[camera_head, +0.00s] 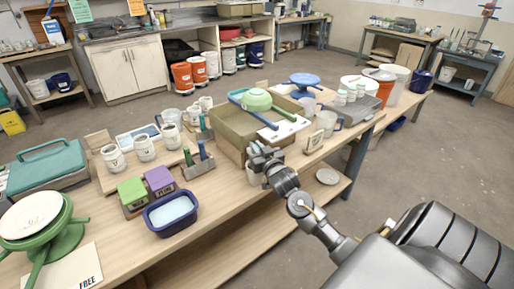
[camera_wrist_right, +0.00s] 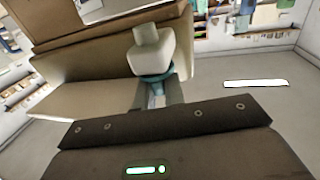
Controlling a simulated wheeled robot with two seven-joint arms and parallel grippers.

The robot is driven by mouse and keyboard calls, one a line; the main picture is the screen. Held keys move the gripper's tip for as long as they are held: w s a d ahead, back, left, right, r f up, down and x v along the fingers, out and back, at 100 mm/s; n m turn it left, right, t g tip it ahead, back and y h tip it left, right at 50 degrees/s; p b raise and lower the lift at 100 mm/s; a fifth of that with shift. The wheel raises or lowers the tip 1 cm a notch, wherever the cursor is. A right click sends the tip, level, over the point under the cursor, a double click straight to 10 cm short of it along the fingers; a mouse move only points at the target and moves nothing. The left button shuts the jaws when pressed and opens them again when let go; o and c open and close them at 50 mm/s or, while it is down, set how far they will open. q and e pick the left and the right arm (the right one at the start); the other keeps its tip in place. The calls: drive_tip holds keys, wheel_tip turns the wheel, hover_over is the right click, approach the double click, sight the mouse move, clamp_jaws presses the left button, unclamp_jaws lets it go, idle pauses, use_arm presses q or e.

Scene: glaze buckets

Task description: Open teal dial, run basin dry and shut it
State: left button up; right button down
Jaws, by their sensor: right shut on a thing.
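A large tan box-shaped basin (camera_head: 228,137) stands on the wooden table near its front edge. Its inside is mostly hidden by things lying across the top, so its contents cannot be told. My right gripper (camera_head: 262,158) is at the basin's front side. In the right wrist view, a cream tap body (camera_wrist_right: 150,55) sticks out from the tan wall (camera_wrist_right: 95,60). The teal dial (camera_wrist_right: 156,78) sits against the tap body, and my right gripper (camera_wrist_right: 157,98) is shut on it. The head view hides the dial behind the gripper. My left gripper is out of view.
A blue tub (camera_head: 171,214), green and purple boxes (camera_head: 159,181) and several mugs stand to the left. White and orange buckets (camera_head: 380,88) stand to the right.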

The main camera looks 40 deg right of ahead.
drive_tip(key=shift+r, duration=0.1)
drive_tip(key=c, duration=1.5)
unclamp_jaws()
drive_tip(key=shift+s+a+f, duration=0.1)
drive_tip(key=shift+s+f, duration=0.1)
drive_tip(key=shift+s, duration=0.25)
drive_tip(key=b+v, duration=0.1)
drive_tip(key=v, duration=0.8)
drive_tip(key=shift+s+a+r+b, duration=0.1)
drive_tip(key=shift+s+r+b, duration=0.05)
drive_tip(key=shift+s+b, duration=0.25)
